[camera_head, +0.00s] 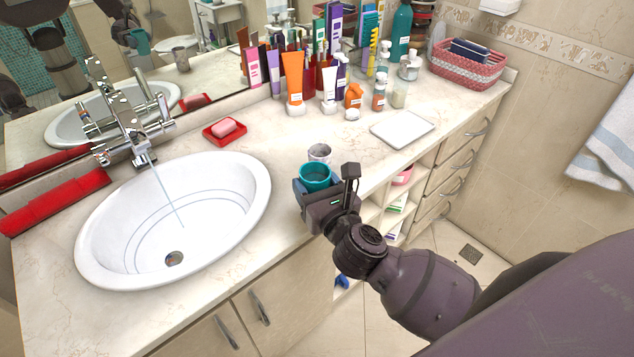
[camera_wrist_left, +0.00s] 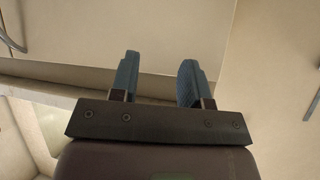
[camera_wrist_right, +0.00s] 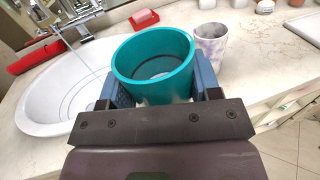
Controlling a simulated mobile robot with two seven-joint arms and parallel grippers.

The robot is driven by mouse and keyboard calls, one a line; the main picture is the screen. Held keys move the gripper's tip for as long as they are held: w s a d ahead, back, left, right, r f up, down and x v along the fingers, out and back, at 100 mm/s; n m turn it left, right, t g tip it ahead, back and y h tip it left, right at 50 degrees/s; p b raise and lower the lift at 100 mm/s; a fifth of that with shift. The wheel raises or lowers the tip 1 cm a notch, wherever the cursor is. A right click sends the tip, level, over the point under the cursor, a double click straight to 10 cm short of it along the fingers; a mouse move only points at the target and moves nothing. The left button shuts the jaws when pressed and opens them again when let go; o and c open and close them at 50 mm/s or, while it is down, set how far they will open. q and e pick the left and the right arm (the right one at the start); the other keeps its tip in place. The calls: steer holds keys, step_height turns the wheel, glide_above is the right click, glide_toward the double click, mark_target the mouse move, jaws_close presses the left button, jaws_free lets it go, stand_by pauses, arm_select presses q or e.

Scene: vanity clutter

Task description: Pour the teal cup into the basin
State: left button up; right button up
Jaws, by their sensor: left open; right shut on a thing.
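The teal cup (camera_head: 315,177) is upright at the front of the counter, right of the basin. My right gripper (camera_head: 318,190) is shut on it, and in the right wrist view the cup (camera_wrist_right: 153,62) sits between the two blue fingers (camera_wrist_right: 160,88). I cannot tell if the cup's base touches the counter. The white basin (camera_head: 110,235) is at the left with its drain visible, and its rim shows in the right wrist view (camera_wrist_right: 40,125). My left gripper (camera_wrist_left: 158,80) is open and empty in the left wrist view, facing plain cabinet-like surfaces. It is not in the head view.
A marbled cup (camera_head: 319,152) stands just behind the teal cup. A chrome faucet (camera_head: 125,130) runs a thin stream into the basin. A red soap dish (camera_head: 224,133) is behind the basin, a white tray (camera_head: 402,129) at the right. Bottles and tubes crowd the back.

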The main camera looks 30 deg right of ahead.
stand_by(0.5)
steer(key=shift+w+a+r, duration=0.15)
steer(key=shift+w+r, duration=0.15)
steer(key=w+a+r+n+g+y+b, duration=0.1)
steer(key=w+a+r+n+y+b, duration=0.25)
steer(key=w+a, duration=0.2)
steer(key=w+a+r+n+g+y+b, duration=0.1)
steer(key=w+a+r+n+y+b, duration=0.15)
steer(key=w+a+y, duration=0.35)
steer(key=a+f+n+g+y+b, duration=0.3)
steer(key=a+n+g+y, duration=0.15)
steer(key=a, duration=0.25)
steer(key=s+a+f+n+g+y, duration=0.3)
steer(key=s+f+n+g, duration=0.3)
steer(key=g, duration=0.5)
steer(key=shift+s+f+n+y+b, duration=0.25)
steer(key=shift+f+n+y+b, duration=0.2)
steer(key=shift+f+n, duration=0.45)
steer(key=shift+g, duration=0.25)
